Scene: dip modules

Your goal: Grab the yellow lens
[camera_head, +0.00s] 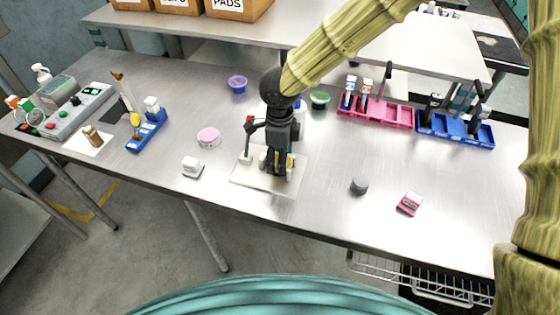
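My gripper (277,165) is dark grey and points down over a white mat (262,186) near the middle of the table. A small patch of yellow (290,161) shows at the right side of its fingers; I cannot tell whether this is the yellow lens or whether the fingers hold it. The fingers are small and partly hidden by the gripper body, so their opening is unclear. Another small yellow piece (135,119) stands at the left, by a blue tray (147,137), far from my gripper.
A small stand with a red top (250,121) is close to the left of my gripper. A pink-topped dish (208,137), a white block (192,166), a grey cylinder (359,185) and a pink block (410,203) lie around. Pink (376,115) and blue (455,130) racks stand at right.

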